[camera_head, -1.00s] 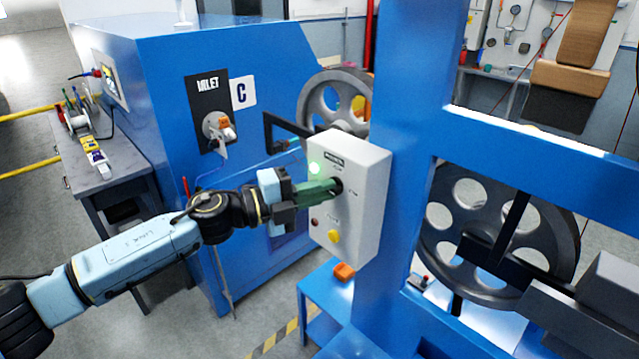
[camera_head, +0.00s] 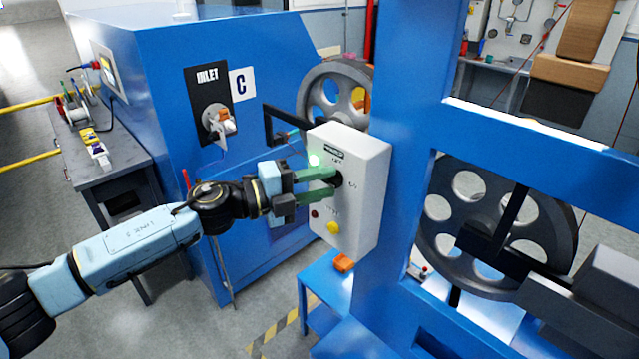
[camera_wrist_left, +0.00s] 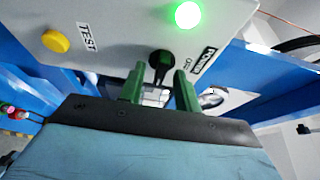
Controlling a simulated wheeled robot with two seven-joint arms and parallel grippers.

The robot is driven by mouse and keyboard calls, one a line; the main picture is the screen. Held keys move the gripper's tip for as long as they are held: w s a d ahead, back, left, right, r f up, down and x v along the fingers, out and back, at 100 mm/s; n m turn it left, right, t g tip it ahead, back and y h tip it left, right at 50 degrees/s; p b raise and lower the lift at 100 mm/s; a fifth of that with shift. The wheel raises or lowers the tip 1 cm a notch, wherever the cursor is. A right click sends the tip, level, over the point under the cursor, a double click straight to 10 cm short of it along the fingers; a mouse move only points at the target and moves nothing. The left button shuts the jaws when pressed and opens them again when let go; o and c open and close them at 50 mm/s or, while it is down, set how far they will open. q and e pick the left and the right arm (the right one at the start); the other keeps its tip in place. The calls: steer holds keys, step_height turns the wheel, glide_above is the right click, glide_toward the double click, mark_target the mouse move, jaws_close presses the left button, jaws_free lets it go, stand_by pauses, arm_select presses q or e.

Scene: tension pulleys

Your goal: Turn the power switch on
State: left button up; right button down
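A light grey control box (camera_head: 362,190) is mounted on a blue post. Its black rotary power switch (camera_head: 337,179) shows on the front face, and also in the left wrist view (camera_wrist_left: 161,63), beside a POWER/OFF label (camera_wrist_left: 203,62). A green lamp (camera_head: 314,160) above the switch is lit; it glows in the left wrist view too (camera_wrist_left: 187,15). My left gripper (camera_head: 320,186) is open, its green fingers spread in front of the box. In the left wrist view the gripper (camera_wrist_left: 159,84) has the switch just beyond and between its fingertips. My right gripper is not in view.
The box also has a yellow button (camera_head: 333,228), marked TEST in the wrist view, and a small red one (camera_head: 315,214). A blue cabinet (camera_head: 235,190) marked INLET stands behind my left arm. A blue frame (camera_head: 520,125) with a large pulley (camera_head: 440,230) fills the right.

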arm_select(q)
steer(key=b+v, duration=0.3)
steer(key=v, duration=1)
steer(key=shift+s+a, duration=0.15)
